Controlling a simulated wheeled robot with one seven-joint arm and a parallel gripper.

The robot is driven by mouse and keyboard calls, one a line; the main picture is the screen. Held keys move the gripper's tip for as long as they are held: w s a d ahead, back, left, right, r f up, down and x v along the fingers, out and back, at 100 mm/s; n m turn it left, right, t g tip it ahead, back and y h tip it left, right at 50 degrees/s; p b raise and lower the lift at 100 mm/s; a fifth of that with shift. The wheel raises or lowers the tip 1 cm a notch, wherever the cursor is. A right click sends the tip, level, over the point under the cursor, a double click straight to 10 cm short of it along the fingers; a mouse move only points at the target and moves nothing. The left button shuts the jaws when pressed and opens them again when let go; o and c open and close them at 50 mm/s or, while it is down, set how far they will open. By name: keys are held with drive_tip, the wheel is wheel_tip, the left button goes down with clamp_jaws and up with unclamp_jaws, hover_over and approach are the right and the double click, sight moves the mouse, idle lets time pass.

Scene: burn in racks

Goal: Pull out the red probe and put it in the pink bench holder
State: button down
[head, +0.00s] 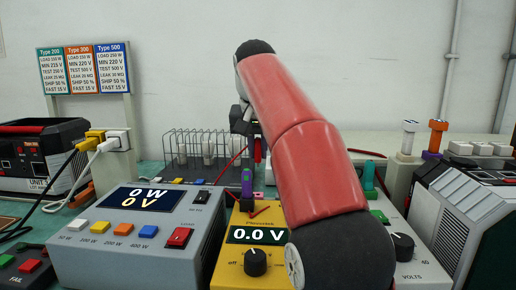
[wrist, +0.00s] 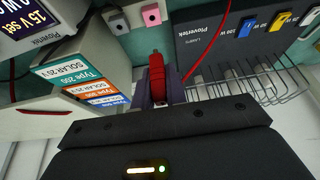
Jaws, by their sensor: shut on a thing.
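The red probe (wrist: 157,78) is held between the fingers of my gripper (wrist: 158,90) in the wrist view. In the head view the probe (head: 258,151) hangs under my gripper, above the bench and behind the yellow meter. A red cable (wrist: 201,52) trails from it. The pink bench holder (wrist: 151,15) is a small block with a dark hole, apart from the probe tip. In the head view a bit of pink (head: 258,195) shows behind the meter, mostly hidden. My arm covers part of the gripper.
A grey block with a hole (wrist: 117,22) stands beside the pink one. The yellow meter (head: 236,262) reads 0.0 V. A grey load box (head: 125,260) is at left, a wire rack (head: 190,150) behind. A sign with type cards (wrist: 90,85) is close to my gripper.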

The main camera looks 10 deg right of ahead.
sight(258, 163)
drive_tip(key=shift+f, duration=0.15)
drive_tip(key=shift+f+b, duration=2.25)
drive_tip(key=shift+f, duration=0.5)
drive_tip(key=c, duration=2)
unclamp_jaws()
clamp_jaws()
drive_tip(key=shift+p, duration=0.7)
drive_tip(key=shift+f+b, duration=0.9)
drive_tip(key=shift+f, duration=0.45)
drive_tip(key=o, duration=0.7)
unclamp_jaws()
drive_tip(key=shift+c, duration=0.2)
